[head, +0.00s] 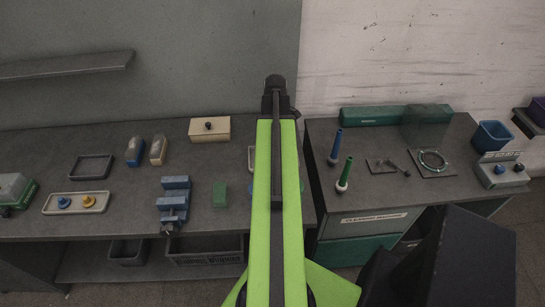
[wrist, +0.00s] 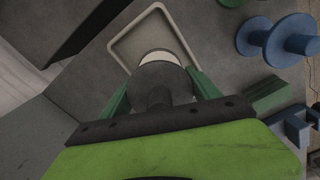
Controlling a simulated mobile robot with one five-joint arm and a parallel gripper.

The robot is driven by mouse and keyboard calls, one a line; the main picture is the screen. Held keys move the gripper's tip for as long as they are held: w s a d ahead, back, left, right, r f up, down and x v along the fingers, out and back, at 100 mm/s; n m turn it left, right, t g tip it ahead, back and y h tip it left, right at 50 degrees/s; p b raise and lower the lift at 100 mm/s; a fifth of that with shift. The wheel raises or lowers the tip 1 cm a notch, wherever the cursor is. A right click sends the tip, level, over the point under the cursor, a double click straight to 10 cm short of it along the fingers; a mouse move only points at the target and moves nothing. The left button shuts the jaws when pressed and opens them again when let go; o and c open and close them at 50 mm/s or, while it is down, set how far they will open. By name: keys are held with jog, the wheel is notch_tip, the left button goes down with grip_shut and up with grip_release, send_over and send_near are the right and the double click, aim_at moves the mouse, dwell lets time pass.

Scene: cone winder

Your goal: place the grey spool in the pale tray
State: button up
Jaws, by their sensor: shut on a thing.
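My gripper (wrist: 160,88) shows in the wrist view, its green fingers on either side of a grey spool (wrist: 160,78). It is shut on the spool, which has a pale band at its far end. The pale tray (wrist: 131,25) lies just beyond the spool in the wrist view, its rim partly covered by the spool. I cannot tell whether the spool touches the tray. In the head view only a sliver of the tray (head: 251,158) shows beside my green arm, which hides my gripper and the spool.
In the wrist view a blue spool (wrist: 278,40) and a green block (wrist: 268,93) are right of the tray. In the head view a blue vise (head: 174,200), a green block (head: 219,194) and a cream box (head: 209,128) stand on the left bench.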

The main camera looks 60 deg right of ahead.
jog(key=shift+w+a+f, duration=0.2)
jog(key=shift+a, duration=0.1)
notch_tip(320, 180, down, 4)
jog(key=b, duration=0.4)
jog(key=shift+f, duration=0.2)
jog(key=shift+r, duration=0.25)
jog(key=shift+f, duration=0.2)
jog(key=o, duration=1.4)
jog(key=shift+o, duration=0.2)
notch_tip(320, 180, up, 13)
jog(key=p, duration=1.2)
jog(key=shift+f, duration=0.3)
